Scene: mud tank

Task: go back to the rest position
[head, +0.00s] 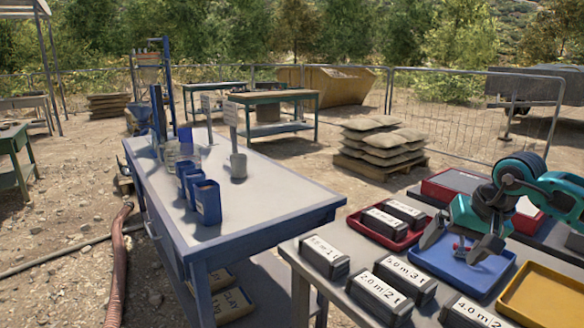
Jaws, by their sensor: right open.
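My right gripper (458,246) comes in from the right on a teal arm. Its dark fingers are spread apart, one to the left and one to the right, over the blue tray (482,284) on the grey table. A small red piece shows between the fingers; I cannot tell whether it belongs to the gripper or lies in the tray. No block shows between the fingers. The gripper and arm hide part of the blue tray and what is behind it. My left gripper is not in view.
Dark labelled blocks (325,256) stand on the near table. A red tray (376,237) holds two more; a yellow tray (545,300) lies at right. A blue-framed table (262,206) bears blue containers (207,202). Sacks (385,143) are stacked behind. Bare ground lies left.

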